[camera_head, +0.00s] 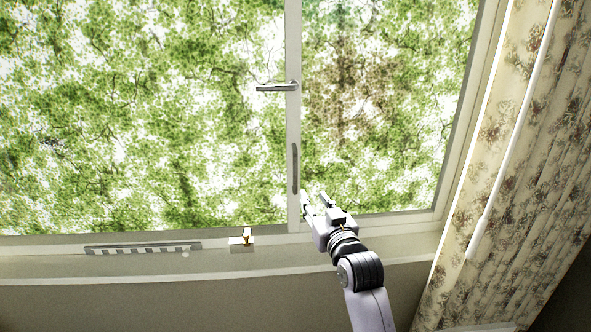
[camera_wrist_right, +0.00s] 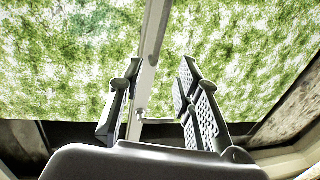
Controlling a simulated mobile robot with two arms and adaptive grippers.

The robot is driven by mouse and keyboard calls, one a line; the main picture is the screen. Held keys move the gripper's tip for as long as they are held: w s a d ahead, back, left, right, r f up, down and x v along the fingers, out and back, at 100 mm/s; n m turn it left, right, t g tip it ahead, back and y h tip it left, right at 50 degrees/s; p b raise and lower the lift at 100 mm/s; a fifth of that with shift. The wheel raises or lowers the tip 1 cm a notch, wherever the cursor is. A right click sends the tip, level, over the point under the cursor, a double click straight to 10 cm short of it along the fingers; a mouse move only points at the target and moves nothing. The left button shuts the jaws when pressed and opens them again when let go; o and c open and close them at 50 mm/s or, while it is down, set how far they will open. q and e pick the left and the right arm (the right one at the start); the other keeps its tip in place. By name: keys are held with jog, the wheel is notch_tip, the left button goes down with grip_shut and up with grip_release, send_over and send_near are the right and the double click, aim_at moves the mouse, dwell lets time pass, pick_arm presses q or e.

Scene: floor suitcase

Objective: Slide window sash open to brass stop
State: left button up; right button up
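The window sash has a pale upright stile (camera_head: 293,120) with a grey lever handle (camera_head: 278,87) pointing left and a slim upright pull (camera_head: 295,168) below it. A small brass stop (camera_head: 247,235) stands on a pale block on the sill, left of the stile. My right gripper (camera_head: 315,199) is just right of the stile's lower end, below the pull. In the right wrist view, its fingers (camera_wrist_right: 160,95) are spread and empty. The stile (camera_wrist_right: 150,60) appears between them, and the lever handle (camera_wrist_right: 148,119) shows beyond; contact cannot be told. My left gripper is out of view.
A grey slotted strip (camera_head: 143,248) lies along the sill at the left. A flowered curtain (camera_head: 540,150) with a white rod (camera_head: 512,130) hangs at the right.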

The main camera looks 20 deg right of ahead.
aim_at(296, 172)
jog(key=w+p, duration=0.1)
jog(key=w, duration=0.4)
jog(key=w+d+p, duration=0.1)
jog(key=w, duration=0.4)
jog(key=w+p, duration=0.1)
jog(key=w, duration=0.5)
jog(key=shift+d, duration=0.15)
jog(key=shift+c, duration=0.2)
jog(key=shift+f, duration=0.1)
grip_shut()
